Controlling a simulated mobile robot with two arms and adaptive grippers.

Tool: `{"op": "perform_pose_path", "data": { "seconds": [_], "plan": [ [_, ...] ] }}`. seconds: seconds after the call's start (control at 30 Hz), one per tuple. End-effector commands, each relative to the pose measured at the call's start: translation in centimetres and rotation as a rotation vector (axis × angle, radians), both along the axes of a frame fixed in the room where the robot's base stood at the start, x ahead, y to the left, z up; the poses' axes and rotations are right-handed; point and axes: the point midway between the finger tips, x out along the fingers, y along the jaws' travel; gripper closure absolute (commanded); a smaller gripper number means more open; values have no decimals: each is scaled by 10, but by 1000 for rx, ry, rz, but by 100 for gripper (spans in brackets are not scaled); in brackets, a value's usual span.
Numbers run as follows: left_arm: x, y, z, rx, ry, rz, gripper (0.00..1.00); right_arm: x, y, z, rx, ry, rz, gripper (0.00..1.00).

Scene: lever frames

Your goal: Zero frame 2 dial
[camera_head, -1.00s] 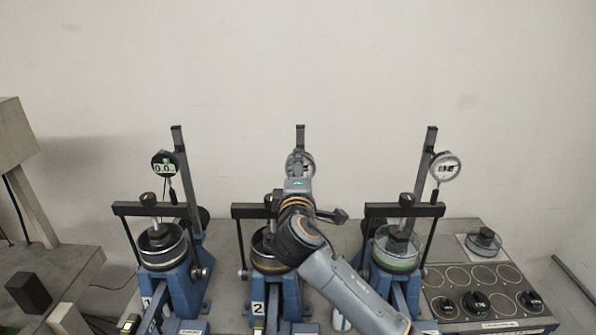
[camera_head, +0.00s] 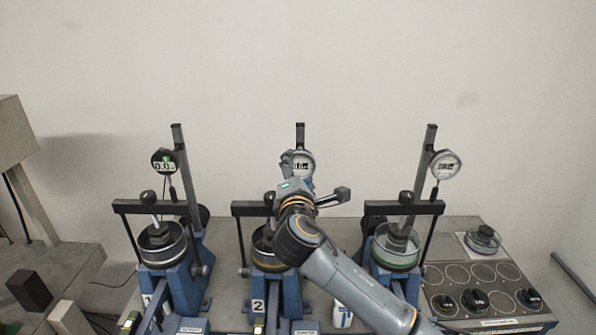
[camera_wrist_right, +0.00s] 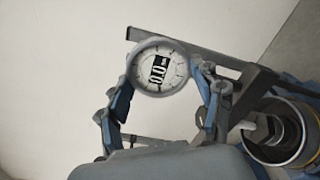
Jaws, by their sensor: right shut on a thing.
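Frame 2, marked with a "2" plate (camera_head: 258,307), is the middle of three blue lever frames. Its round white dial (camera_head: 303,164) hangs on a dark upright post. My right gripper (camera_head: 297,172) is at the dial, its arm coming up from the lower right and hiding part of the frame. In the right wrist view the dial (camera_wrist_right: 161,67) sits between the two fingers of my right gripper (camera_wrist_right: 164,82), which is shut on it. Its tilted black display seems to read 0.0. My left gripper is not in view.
Frame 1 (camera_head: 178,275) stands left with a dark dial (camera_head: 165,161); frame 3 (camera_head: 397,275) stands right with a white dial (camera_head: 446,165). A grey panel (camera_head: 460,300) with black knobs and ring marks is at the right. A dark block (camera_head: 29,291) is at the left.

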Motion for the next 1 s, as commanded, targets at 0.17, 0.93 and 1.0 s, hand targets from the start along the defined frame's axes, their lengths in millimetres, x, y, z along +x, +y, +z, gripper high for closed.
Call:
{"op": "perform_pose_path", "data": {
  "seconds": [0.17,0.93,1.0],
  "plan": [
    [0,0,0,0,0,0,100,0,0,-2,-7,4,0,66],
    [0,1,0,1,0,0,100,-3,1,-1,-5,1,2,12],
    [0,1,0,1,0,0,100,-10,1,-1,-4,0,2,12]
  ]
}}
